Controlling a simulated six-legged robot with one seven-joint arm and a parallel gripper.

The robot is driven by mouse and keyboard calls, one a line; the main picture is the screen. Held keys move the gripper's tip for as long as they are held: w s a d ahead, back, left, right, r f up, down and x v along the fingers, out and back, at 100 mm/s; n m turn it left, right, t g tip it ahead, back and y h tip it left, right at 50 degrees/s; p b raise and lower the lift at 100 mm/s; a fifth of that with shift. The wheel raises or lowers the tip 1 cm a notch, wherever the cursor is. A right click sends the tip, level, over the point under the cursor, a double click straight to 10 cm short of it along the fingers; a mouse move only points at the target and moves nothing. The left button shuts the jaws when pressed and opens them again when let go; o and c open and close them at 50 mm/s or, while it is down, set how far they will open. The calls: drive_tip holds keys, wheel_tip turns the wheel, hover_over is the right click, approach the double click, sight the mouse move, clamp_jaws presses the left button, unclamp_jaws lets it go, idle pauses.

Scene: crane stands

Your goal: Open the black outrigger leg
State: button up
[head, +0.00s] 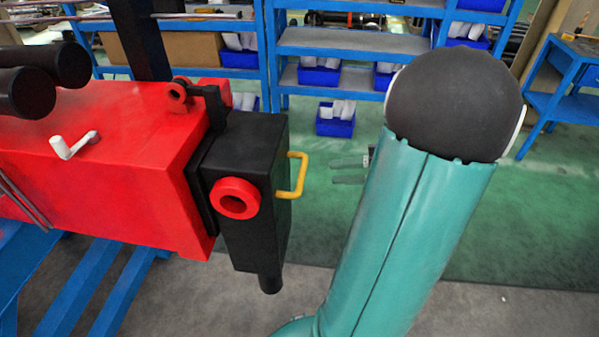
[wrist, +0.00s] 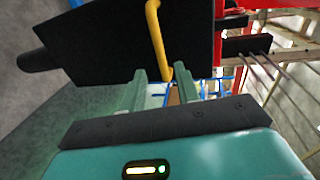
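The black outrigger leg (head: 255,190) is a black box-shaped block at the end of the red beam, with a round foot pointing down. A yellow U-shaped handle (head: 302,175) sticks out from its right side. My gripper (head: 334,173) is to the right of the handle, its two fingers apart and pointing at it, with a visible gap. In the wrist view, the leg (wrist: 110,40) and the yellow handle (wrist: 157,42) lie ahead, and the handle's lower end shows between the open fingertips (wrist: 161,72). The fingers hold nothing.
Blue shelves (head: 350,42) with blue bins stand behind. A blue table (head: 570,95) is at the far right. Green floor is clear behind my arm.

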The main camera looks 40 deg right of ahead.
sight(302, 171)
drive_tip(key=x, duration=0.9)
drive_tip(key=shift+w+a, duration=0.2)
drive_tip(key=shift+w, duration=0.05)
clamp_jaws()
